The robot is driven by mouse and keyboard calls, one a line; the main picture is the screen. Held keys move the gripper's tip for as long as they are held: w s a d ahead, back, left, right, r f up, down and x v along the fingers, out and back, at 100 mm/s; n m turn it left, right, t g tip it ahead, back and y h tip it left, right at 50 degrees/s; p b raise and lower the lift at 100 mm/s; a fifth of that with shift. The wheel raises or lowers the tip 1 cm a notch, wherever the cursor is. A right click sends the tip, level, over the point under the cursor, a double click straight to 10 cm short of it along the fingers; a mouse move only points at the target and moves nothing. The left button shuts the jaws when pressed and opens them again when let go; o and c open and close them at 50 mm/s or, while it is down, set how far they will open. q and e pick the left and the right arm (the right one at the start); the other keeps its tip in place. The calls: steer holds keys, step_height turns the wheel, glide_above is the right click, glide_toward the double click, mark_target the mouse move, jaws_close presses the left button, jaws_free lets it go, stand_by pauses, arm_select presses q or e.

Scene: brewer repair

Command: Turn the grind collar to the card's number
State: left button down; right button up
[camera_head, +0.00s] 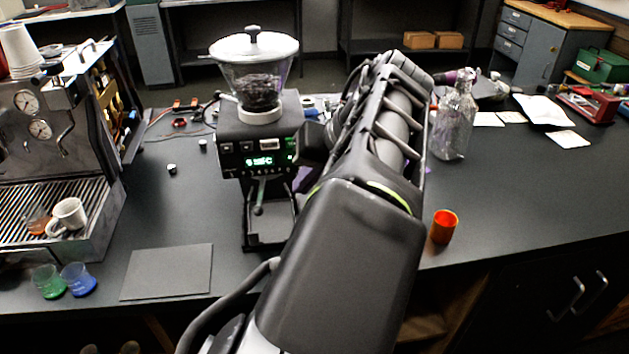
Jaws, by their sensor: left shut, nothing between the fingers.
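The grinder (230,133) stands in the middle of the counter, with a clear hopper (252,70) of dark beans on top. A pale ring at the hopper's base, which looks like the grind collar (259,115), shows above the body. The grinder's front has a green lit display, too small to read surely. My left arm fills the centre, and its left gripper (312,146) is shut and empty beside the grinder's right side, partly hidden by the arm. I cannot tell whether it touches the grinder. No card with a readable number shows. My right gripper is not in view.
An espresso machine (50,170) stands at left, with a white cup on its drip tray. Green (48,281) and blue (78,279) cups and a dark mat (168,272) lie in front. A glass bottle (453,125) and orange cup (443,228) are at right. Pale papers (569,139) lie farther right.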

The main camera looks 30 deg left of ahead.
mark_target(261, 203)
arm_select(q)
steer(key=s+a+f+p, duration=0.1)
steer(key=a+f+p, duration=0.1)
steer(key=a+f, duration=0.2)
steer(key=shift+s+a, duration=0.3)
steer(key=shift+a, duration=0.6)
steer(key=shift+s+a+f+m+t+b, duration=0.2)
steer(key=shift+s+a+m+t+b, duration=0.3)
steer(key=shift+b, duration=0.6)
steer(key=shift+s+a+m+b, duration=0.3)
steer(key=shift+s+a+b, duration=0.2)
steer(key=shift+a+b, duration=0.35)
steer(key=shift+s+a+r, duration=0.1)
steer(key=shift+a, duration=0.15)
